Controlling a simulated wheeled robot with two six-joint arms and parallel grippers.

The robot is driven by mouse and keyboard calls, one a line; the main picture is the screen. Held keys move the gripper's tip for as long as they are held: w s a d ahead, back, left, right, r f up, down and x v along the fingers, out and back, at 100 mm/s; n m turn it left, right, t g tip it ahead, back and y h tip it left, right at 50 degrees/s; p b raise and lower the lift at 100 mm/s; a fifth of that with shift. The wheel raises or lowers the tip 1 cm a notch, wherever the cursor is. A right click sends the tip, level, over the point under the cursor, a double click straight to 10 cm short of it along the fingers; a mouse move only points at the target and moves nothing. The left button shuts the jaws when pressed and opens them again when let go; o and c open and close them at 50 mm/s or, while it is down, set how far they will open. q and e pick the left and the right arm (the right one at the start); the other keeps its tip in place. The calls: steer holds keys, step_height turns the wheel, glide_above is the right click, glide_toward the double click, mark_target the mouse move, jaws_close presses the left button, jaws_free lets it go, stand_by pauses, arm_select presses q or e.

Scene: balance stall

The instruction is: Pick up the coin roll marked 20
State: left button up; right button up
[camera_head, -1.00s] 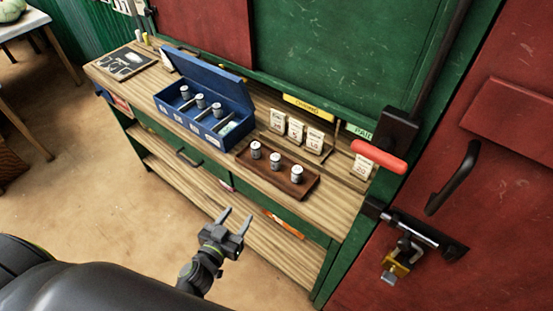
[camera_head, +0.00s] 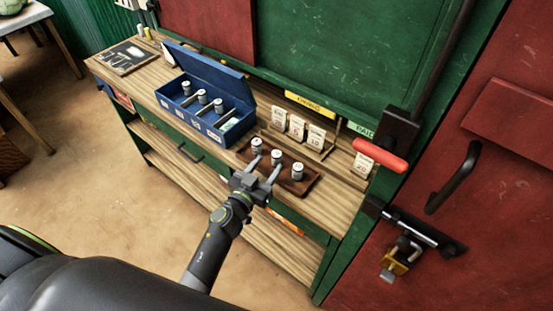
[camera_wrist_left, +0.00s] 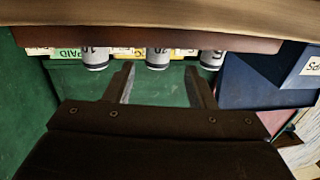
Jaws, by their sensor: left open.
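Three pale coin rolls with dark bands stand upright on a brown wooden tray (camera_head: 314,183) on the counter: a left roll (camera_head: 257,146), a middle roll (camera_head: 277,158) and a right roll (camera_head: 298,172). In the left wrist view, which looks upside down, the leftmost roll (camera_wrist_left: 95,59) seems to bear 20, though its print is partly cut off. The middle roll (camera_wrist_left: 158,58) seems to read 10. My left gripper (camera_head: 266,166) is open and empty at the tray's front edge, its fingers pointing towards the rolls. My right gripper is not in view.
A blue open box (camera_head: 177,111) with several compartments holds more rolls to the left of the tray. Number cards (camera_head: 297,128) stand behind the tray, with a card marked 20 (camera_head: 363,164) at right. A red-handled lever (camera_head: 380,154) sticks out at right.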

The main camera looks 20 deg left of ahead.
mark_target(274, 160)
arm_select(q)
steer(key=w, duration=0.1)
steer(key=w+d+b, duration=0.1)
steer(key=w, duration=0.2)
steer(key=shift+w+d+f+b, duration=0.15)
steer(key=shift+w+f+b, duration=0.1)
steer(key=shift+f+b, duration=0.1)
steer(key=shift+w, duration=0.55)
steer(key=shift+s+r, duration=0.1)
steer(key=shift+s, duration=0.05)
steer(key=shift+c, duration=0.8)
jaws_close()
